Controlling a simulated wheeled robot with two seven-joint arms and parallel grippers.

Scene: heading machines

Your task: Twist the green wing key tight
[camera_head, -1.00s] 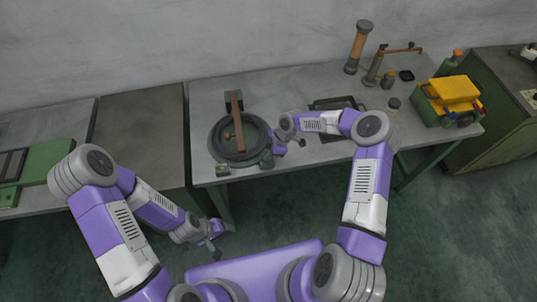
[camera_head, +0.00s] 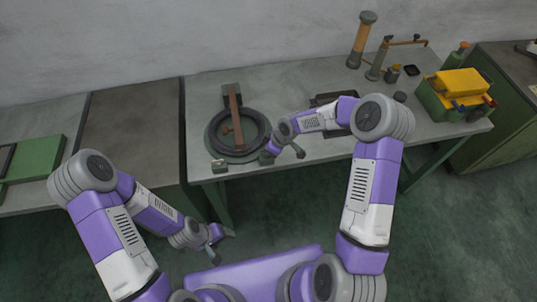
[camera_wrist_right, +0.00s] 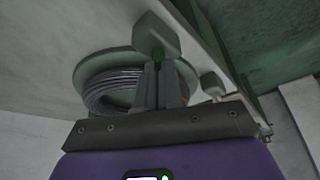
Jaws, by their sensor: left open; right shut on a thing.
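The green wing key (camera_wrist_right: 158,54) shows as a small dark green piece between my right fingertips in the right wrist view. A grey-green block (camera_wrist_right: 150,33) is just beyond it. My right gripper (camera_head: 269,157) is shut on the key at the front right of the round coil stand; it also shows in the right wrist view (camera_wrist_right: 160,72). The fingers hide most of the key, and its wings cannot be made out. In the head view the key is hidden. My left gripper (camera_head: 217,245) is open and empty, low in front of the bench.
The round coil stand (camera_head: 211,145) carries a wire coil (camera_wrist_right: 105,85) and a brown bar (camera_head: 235,112). A small grey block (camera_head: 219,166) sits at the bench's front edge. A green box with a yellow top (camera_head: 456,84) stands far right.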

